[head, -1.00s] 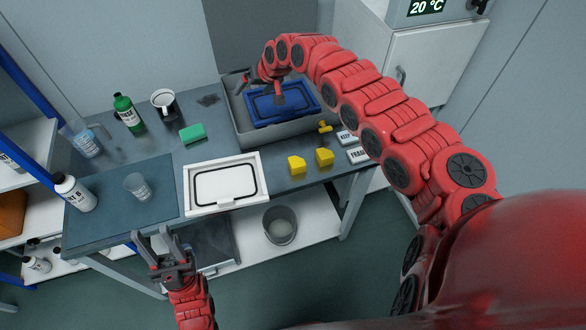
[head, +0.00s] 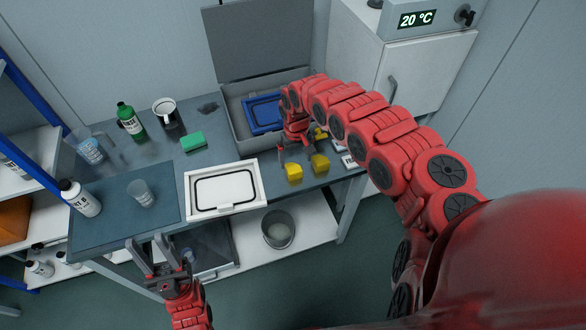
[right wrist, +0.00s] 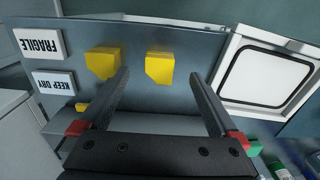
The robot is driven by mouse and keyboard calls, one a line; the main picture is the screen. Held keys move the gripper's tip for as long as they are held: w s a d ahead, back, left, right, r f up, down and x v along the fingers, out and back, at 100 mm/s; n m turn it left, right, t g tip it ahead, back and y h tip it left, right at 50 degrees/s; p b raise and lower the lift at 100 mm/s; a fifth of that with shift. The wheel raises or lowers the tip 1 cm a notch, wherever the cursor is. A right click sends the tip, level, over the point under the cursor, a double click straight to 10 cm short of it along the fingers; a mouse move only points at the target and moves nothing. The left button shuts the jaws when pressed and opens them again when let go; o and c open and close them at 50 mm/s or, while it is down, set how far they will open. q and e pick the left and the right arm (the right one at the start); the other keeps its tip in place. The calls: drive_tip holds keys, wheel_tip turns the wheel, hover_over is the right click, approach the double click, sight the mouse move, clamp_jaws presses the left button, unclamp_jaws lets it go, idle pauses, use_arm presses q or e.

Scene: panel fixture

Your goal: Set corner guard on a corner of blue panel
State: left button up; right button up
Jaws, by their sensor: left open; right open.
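The blue panel (head: 262,114) lies inside a grey open-lidded case (head: 240,133) at the back of the bench; my right arm covers its right part. Two yellow corner guards, the left one (head: 294,172) and the right one (head: 320,164), stand near the bench's front edge. My right gripper (head: 296,153) is open and empty, just behind and above the guards. My left gripper (head: 147,243) is open and empty in front of the bench.
A white framed panel (head: 249,186) lies left of the guards. FRAGILE (right wrist: 40,43) and KEEP DRY (right wrist: 54,82) blocks and a small yellow piece (right wrist: 82,106) are nearby. A green block (head: 193,142), bottles and cups stand further left.

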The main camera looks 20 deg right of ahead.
sight(295, 170)
drive_tip(key=shift+f, duration=0.65)
drive_tip(key=shift+a+f+p, duration=0.15)
drive_tip(key=shift+f+p, duration=0.25)
drive_tip(key=shift+f, duration=0.25)
drive_tip(key=shift+w+f, duration=0.25)
drive_tip(key=shift+f, duration=1.7)
drive_tip(key=shift+c, duration=0.3)
drive_tip(key=c, duration=1.4)
drive_tip(key=shift+o, duration=0.2)
